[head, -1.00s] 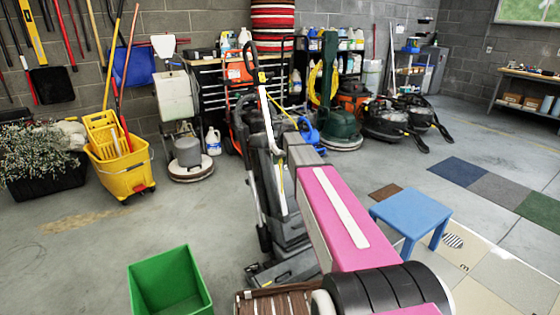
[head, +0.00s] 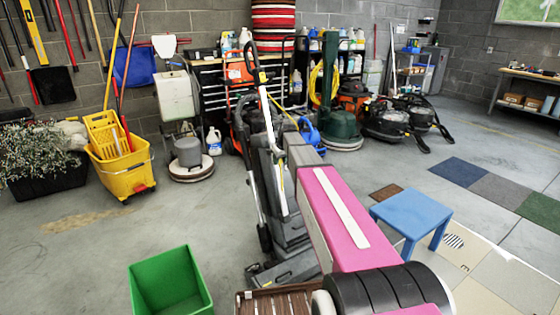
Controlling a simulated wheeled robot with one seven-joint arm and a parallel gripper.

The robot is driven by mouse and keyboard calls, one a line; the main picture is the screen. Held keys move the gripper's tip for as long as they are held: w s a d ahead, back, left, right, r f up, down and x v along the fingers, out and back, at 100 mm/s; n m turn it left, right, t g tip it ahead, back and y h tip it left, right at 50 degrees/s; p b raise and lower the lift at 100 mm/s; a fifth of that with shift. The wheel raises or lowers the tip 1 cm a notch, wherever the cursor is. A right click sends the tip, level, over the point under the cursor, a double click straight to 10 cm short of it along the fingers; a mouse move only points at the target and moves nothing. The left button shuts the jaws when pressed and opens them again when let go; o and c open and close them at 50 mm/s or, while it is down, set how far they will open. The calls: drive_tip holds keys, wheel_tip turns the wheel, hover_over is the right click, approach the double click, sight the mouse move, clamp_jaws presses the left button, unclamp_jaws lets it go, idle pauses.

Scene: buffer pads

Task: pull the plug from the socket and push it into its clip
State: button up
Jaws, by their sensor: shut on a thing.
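My pink and grey arm reaches forward from the lower right, and its grey far part ends beside an upright floor machine (head: 252,208). My gripper cannot be made out; it is hidden beyond the arm or lost against the machine. The machine is dark, with a tall handle (head: 254,77), a pale strip along its front and a thin yellow cord-like line. I cannot make out the plug, the socket or the clip.
A green open bin (head: 170,285) and a brown slatted wooden piece (head: 270,302) stand in front. A blue stool (head: 411,212) is at right, a yellow mop bucket (head: 122,165) at left. Other cleaning machines line the back, including a green one (head: 341,128). Open floor lies at left.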

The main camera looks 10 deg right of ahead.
drive_tip(key=shift+w+a+f, duration=0.1)
drive_tip(key=shift+w, duration=0.15)
idle(0.5)
drive_tip(key=o, duration=1.2)
drive_tip(key=v, duration=1)
drive_tip(key=s+f+m+g, duration=0.1)
drive_tip(key=s+f, duration=0.5)
drive_tip(key=s, duration=0.5)
drive_tip(key=s+f+m+g+h, duration=0.1)
drive_tip(key=s+f+m, duration=0.1)
drive_tip(key=s+f, duration=0.5)
drive_tip(key=s+f+m+g, duration=0.1)
drive_tip(key=s+f, duration=0.6)
drive_tip(key=s, duration=0.9)
drive_tip(key=shift+s+a+f+m+g+h, duration=0.15)
drive_tip(key=shift+s+a+m+g+h, duration=0.15)
drive_tip(key=shift+a+g, duration=0.1)
